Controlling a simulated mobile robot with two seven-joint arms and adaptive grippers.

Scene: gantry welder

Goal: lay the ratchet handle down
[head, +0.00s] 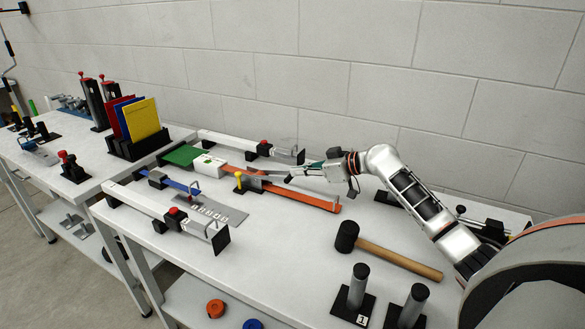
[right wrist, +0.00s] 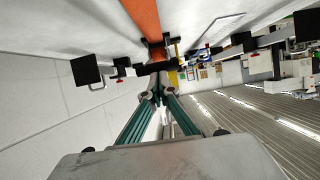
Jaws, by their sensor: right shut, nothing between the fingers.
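An orange strap or bar (head: 305,197) lies along the table, with a dark metal ratchet-like piece (head: 254,184) on it. A small yellow upright part (head: 238,177) stands at that piece; I cannot tell surely whether it is the ratchet handle. In the right wrist view, the orange strip (right wrist: 145,18) runs to a dark piece (right wrist: 152,68), with yellow (right wrist: 178,55) beside it. My right gripper (head: 268,177) is shut and empty, its fingertips close to the ratchet piece; contact cannot be told. In the right wrist view its fingertips (right wrist: 158,90) meet. My left gripper is out of view.
A black-headed mallet (head: 385,250) and two black-based posts (head: 357,288) stand or lie nearer the front right. Two long clamps (head: 170,212) (head: 250,146) flank the strap. A folder rack (head: 135,146) stands at left. The wall is close behind.

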